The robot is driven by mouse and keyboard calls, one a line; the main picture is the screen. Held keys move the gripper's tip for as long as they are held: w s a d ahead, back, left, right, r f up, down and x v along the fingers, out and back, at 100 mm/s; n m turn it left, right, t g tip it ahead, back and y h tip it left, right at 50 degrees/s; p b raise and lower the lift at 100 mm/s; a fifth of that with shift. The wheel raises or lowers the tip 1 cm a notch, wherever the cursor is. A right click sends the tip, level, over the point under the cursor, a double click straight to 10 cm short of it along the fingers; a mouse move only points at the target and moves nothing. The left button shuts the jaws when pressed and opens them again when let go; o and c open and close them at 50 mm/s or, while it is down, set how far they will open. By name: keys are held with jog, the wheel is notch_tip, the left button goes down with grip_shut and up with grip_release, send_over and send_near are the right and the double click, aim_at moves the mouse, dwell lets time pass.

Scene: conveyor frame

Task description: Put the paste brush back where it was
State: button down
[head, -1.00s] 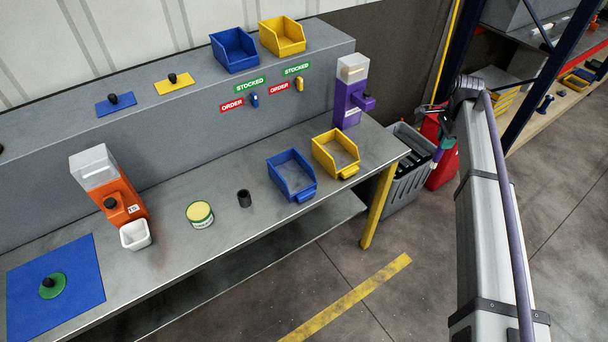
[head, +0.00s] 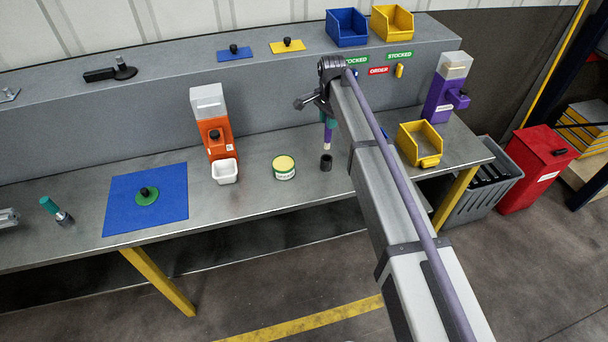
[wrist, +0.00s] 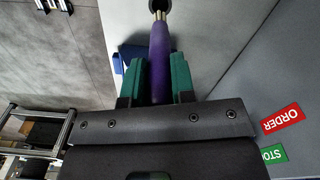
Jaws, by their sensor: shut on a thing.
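The paste brush (head: 327,141) has a purple handle and hangs about upright, tip down. My gripper (head: 328,122) is shut on it, with green fingers on either side of the handle.
A white tub (head: 225,171) and orange dispenser (head: 211,125) stand left of the tin. A yellow bin (head: 420,146) and purple dispenser (head: 446,88) stand to the right. My arm hides most of the blue bin. The raised shelf (head: 180,95) rises behind the bench.

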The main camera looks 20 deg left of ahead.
aim_at(328, 142)
jog(key=shift+f, duration=0.1)
notch_tip(328, 142, down, 10)
jog(key=b, duration=1)
jog(key=shift+w+d+f, duration=0.1)
jog(key=shift+r, duration=0.25)
jog(key=shift+f, duration=0.2)
jog(key=c, duration=1)
grip_release()
jog(key=shift+o, duration=0.2)
jog(key=shift+r, duration=0.1)
